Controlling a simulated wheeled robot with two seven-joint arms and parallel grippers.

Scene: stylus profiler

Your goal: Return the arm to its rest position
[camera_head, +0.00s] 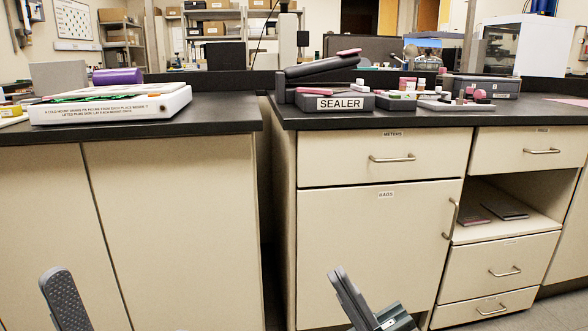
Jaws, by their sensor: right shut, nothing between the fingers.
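My right gripper (338,277) is at the bottom centre, in front of the cabinet and below the counter edge. Its two fingers lie together, pointing up and to the left, with nothing between them. A dark grey piece with a dotted pad (66,298) stands at the bottom left on my left arm's side; it looks like part of my left gripper, and whether that is open or shut does not show. The sealer (341,103) sits on the right counter, with a dark arm (315,67) tilted up to the right above it. My right gripper is well apart from the sealer.
The right counter also holds small bottles and boxes (410,86). A white slab (110,105) and a purple roll (118,76) lie on the left counter. A narrow gap separates the counters. Drawer handles (392,158) stick out; an open shelf (505,222) is at right.

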